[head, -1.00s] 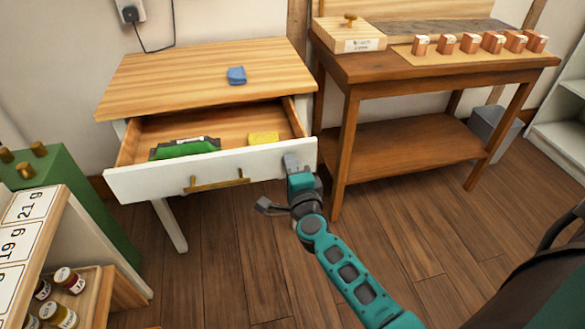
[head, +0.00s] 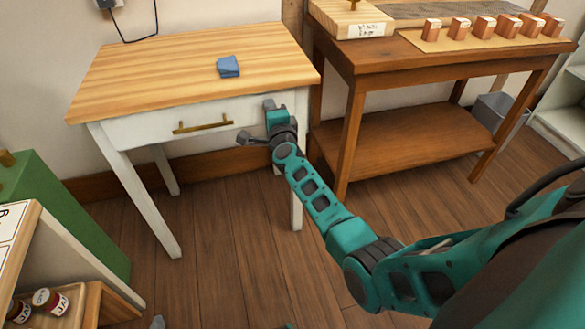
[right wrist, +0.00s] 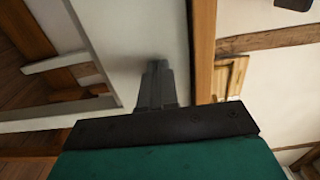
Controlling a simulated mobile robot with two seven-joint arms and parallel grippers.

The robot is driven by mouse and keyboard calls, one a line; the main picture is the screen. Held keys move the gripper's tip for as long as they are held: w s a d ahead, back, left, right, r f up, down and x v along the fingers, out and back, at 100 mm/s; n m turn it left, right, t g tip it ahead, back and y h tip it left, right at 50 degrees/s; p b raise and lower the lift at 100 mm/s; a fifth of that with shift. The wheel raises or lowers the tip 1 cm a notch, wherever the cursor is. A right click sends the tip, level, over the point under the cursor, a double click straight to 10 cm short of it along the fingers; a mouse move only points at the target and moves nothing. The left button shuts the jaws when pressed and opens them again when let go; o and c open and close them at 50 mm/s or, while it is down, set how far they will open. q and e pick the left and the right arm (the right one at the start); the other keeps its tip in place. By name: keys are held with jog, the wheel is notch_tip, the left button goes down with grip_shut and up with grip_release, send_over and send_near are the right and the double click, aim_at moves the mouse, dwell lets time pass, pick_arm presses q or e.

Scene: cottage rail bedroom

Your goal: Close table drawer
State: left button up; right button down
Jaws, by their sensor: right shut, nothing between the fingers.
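The white table (head: 110,140) with a light wood top stands at the left in the head view. Its drawer (head: 160,128), with a white front and a brass handle (head: 202,127), looks pushed in, with its front about level with the frame and no interior showing. My right gripper (head: 270,104) is shut and empty, its tip at the right end of the drawer front, right of the handle. In the right wrist view its fingers (right wrist: 157,85) point at the white front; exact contact cannot be told. My left gripper is not in view.
A folded blue cloth (head: 228,67) lies on the table top. A brown workbench (head: 350,75) with copper-coloured blocks (head: 485,27) stands close on the right. A green cabinet (head: 50,215) and a shelf with jars (head: 48,301) are at the lower left. The floor in front is clear.

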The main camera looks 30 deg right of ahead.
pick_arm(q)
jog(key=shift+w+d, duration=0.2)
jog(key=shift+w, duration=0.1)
pick_arm(e)
jog(key=shift+w+d+r, duration=0.15)
jog(key=shift+w, duration=0.3)
jog(key=shift+w+d+r, duration=0.15)
jog(key=shift+w, duration=0.25)
jog(key=shift+r, duration=0.1)
